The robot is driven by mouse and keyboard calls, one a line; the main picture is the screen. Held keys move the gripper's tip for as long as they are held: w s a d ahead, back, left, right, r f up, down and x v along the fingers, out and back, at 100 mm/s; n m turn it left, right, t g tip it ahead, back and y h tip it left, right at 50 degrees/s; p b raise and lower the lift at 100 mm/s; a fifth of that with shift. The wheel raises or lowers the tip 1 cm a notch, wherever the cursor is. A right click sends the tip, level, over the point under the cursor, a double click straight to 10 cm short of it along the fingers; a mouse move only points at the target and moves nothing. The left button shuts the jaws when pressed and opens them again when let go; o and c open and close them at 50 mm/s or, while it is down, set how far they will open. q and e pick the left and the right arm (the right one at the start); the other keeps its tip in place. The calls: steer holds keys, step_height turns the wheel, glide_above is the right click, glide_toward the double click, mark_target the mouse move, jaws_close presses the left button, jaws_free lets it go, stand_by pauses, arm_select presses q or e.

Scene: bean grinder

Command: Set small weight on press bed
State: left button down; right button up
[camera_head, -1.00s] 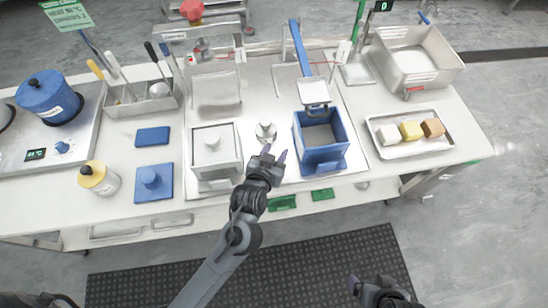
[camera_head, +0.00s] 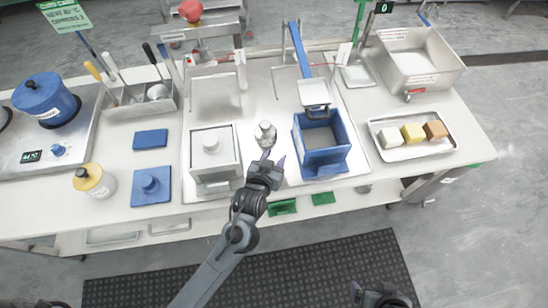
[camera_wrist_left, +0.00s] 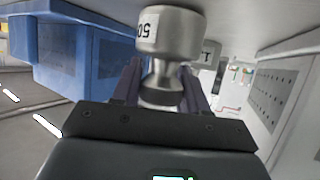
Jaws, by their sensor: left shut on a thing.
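The small metal weight (camera_head: 265,134) shows in the head view between the metal box and the blue box. In the left wrist view the weight (camera_wrist_left: 170,32) fills the top centre, with an upside-down "50" label. My left gripper (camera_head: 272,158) is shut on its narrow neck, one dark finger on each side. Whether its base touches the metal surface is unclear. The metal box (camera_head: 228,172) with a round-knobbed block inside is left of it; the blue box (camera_head: 322,160) is right of it, under a blue-handled lever (camera_head: 300,50). I cannot tell which part is the press bed. My right gripper (camera_head: 365,292) is at the bottom edge.
A tray (camera_head: 432,149) with white, yellow and brown blocks stands at right. A metal bin (camera_head: 420,80) is behind it. A blue pot (camera_head: 45,98), yellow-topped jar (camera_head: 95,182) and tool holder (camera_head: 140,105) are at left.

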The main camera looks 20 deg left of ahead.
arm_select(q)
steer(key=c, duration=0.6)
jaws_free()
steer(key=shift+f, duration=0.1)
